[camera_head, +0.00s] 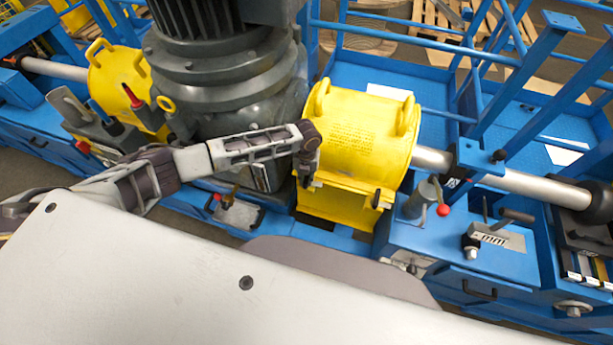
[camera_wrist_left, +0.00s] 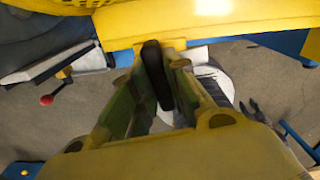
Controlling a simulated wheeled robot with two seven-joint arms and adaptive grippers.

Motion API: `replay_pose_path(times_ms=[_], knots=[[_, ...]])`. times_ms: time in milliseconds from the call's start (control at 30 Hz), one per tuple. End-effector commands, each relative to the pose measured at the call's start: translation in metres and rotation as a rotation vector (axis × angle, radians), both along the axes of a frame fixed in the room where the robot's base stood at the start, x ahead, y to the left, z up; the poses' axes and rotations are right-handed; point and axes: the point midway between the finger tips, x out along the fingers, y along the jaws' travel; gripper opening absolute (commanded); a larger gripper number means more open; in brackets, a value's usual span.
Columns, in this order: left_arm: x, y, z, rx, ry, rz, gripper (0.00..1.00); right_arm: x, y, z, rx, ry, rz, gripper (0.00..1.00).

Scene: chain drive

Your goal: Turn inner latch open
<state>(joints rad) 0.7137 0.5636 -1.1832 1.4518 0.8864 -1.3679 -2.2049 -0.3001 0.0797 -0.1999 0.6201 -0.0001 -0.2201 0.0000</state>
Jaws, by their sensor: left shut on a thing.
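The yellow chain guard (camera_head: 350,125) sits over the shaft to the right of the grey motor. My left gripper (camera_head: 306,172) is at the lower left front edge of the guard, beside the motor. In the left wrist view the left gripper (camera_wrist_left: 155,85) is shut on the dark inner latch (camera_wrist_left: 155,68), which stands between the fingers below the yellow guard edge. In the head view the gripper mostly hides this latch. A second dark latch (camera_head: 376,198) shows at the guard's front right, away from the gripper. My right gripper is not in view.
The grey motor (camera_head: 225,75) stands close on the left of my gripper. A second yellow guard (camera_head: 120,80) is farther left. A red-knobbed lever (camera_head: 442,209) and a tool block (camera_head: 495,238) are on the blue frame at right.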

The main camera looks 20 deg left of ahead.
Motion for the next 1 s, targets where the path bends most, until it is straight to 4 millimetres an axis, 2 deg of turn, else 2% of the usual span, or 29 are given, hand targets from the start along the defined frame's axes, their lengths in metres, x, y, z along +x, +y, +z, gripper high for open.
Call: replay_pose_path(times_ms=[300, 833, 867, 1000], knots=[[0.0000, -0.0004, 0.0003, -0.001, 0.000, -0.141, 0.00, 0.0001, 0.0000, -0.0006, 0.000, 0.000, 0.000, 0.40], [-0.0001, -0.0003, 0.0002, 0.000, 0.000, -0.173, 0.00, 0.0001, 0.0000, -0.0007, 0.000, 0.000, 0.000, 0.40], [-0.0001, -0.0004, 0.0002, 0.000, 0.000, -0.173, 0.17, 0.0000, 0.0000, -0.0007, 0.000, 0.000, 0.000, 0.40], [-0.0001, -0.0003, 0.0002, 0.000, 0.000, -0.172, 0.35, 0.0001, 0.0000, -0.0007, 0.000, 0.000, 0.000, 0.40]])
